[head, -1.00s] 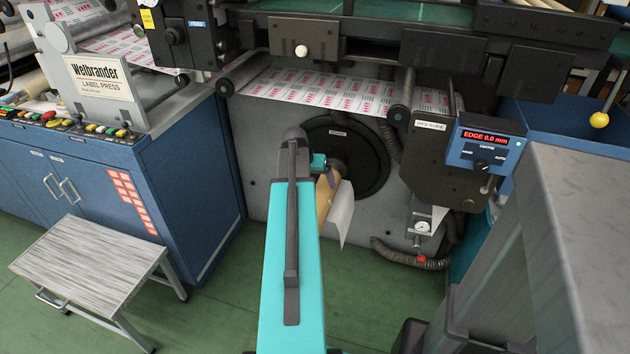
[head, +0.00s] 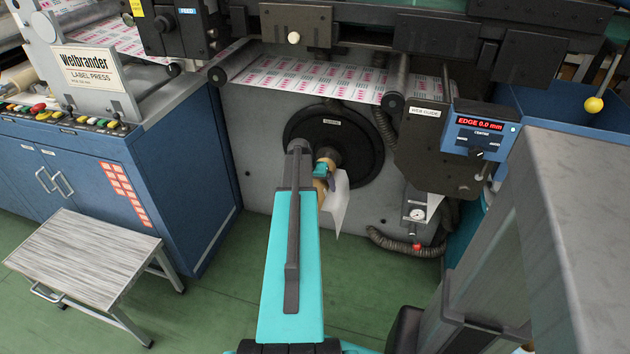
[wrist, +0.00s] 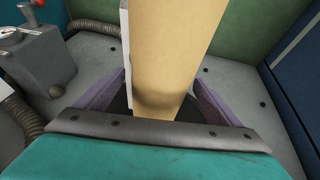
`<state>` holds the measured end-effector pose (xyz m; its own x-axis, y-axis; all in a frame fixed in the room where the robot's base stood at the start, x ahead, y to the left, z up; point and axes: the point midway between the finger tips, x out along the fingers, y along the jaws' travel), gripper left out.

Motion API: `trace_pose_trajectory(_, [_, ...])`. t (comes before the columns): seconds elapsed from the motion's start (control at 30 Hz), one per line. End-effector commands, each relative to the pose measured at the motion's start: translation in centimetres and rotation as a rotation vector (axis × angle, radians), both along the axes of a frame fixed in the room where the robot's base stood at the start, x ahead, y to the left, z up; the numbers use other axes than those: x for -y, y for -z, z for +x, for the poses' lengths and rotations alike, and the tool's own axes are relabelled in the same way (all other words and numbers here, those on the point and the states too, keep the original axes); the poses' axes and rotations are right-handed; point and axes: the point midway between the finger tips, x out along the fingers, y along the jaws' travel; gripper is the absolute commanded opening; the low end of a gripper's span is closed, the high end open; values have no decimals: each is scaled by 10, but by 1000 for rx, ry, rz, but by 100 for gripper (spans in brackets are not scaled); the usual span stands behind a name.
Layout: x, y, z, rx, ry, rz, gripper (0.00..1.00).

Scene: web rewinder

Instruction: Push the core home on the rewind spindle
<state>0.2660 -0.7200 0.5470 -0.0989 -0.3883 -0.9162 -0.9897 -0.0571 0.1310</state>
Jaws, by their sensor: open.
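The tan core (head: 321,191) shows in the head view in front of the black disc (head: 365,160) of the rewind spindle, partly hidden by my arm. A white web tail (head: 338,205) hangs beside it. In the wrist view the core (wrist: 172,45) is a large tan tube running from the top edge to the middle, with a white strip along its left side. My gripper (wrist: 158,85) is open, its purple fingers on either side of the core's lower end. I cannot tell whether they touch it. How far the core sits on the spindle is hidden.
A web guide box with a red display (head: 481,124) and a gauge unit (head: 416,212) stand right of the spindle. A ribbed hose (head: 395,243) runs low beside it. The label press cabinet (head: 110,170) and a step stool (head: 85,258) are left. Green floor is clear between.

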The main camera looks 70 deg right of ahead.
Motion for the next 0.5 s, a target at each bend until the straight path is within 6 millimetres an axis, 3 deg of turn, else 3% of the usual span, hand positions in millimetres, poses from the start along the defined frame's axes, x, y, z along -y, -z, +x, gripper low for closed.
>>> trace_pose_trajectory(0.2, [7, 16, -1, 0, 0, 0, 88])
trace_pose_trajectory(0.5, [8, 19, -2, 0, 0, -1, 88])
